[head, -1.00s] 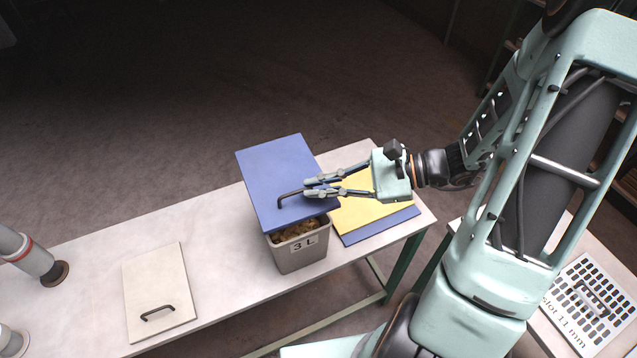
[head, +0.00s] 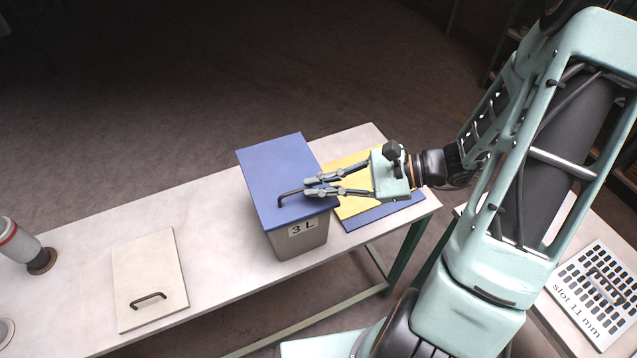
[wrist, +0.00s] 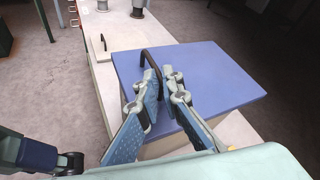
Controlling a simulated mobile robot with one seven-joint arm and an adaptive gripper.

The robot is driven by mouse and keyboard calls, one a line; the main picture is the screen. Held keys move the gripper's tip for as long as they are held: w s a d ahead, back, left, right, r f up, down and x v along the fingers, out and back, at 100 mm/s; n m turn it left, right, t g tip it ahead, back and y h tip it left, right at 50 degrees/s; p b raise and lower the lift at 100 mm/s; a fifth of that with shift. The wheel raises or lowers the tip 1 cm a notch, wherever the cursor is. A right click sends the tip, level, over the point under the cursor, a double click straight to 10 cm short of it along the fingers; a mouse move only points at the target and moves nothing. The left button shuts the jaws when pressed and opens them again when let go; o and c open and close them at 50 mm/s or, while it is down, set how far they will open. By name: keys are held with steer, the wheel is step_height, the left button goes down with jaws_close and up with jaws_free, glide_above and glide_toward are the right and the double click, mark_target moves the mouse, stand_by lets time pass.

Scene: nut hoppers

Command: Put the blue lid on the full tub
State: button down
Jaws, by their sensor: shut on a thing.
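The blue lid (head: 278,168) lies over the top of the grey tub (head: 298,242) marked "3 L" in the head view. It covers the tub's opening, so the contents are hidden; whether it is fully seated I cannot tell. My gripper (head: 308,187) is shut on the lid's dark bar handle, reaching in from the right. In the wrist view the blue lid (wrist: 215,75) spreads out beyond and beneath the fingers, and its handle (wrist: 150,62) stands between them.
A cream lid (head: 148,268) with a dark handle lies on the white table (head: 215,215) at left. A yellow panel (head: 345,205) and a blue one (head: 385,213) lie flat right of the tub. A slotted panel (head: 597,290) marked "slot 11 mm" is at far right.

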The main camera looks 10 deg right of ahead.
steer(key=shift+f, duration=0.25)
steer(key=c, duration=2)
jaws_free()
steer(key=shift+c, duration=0.2)
steer(key=v, duration=1.2)
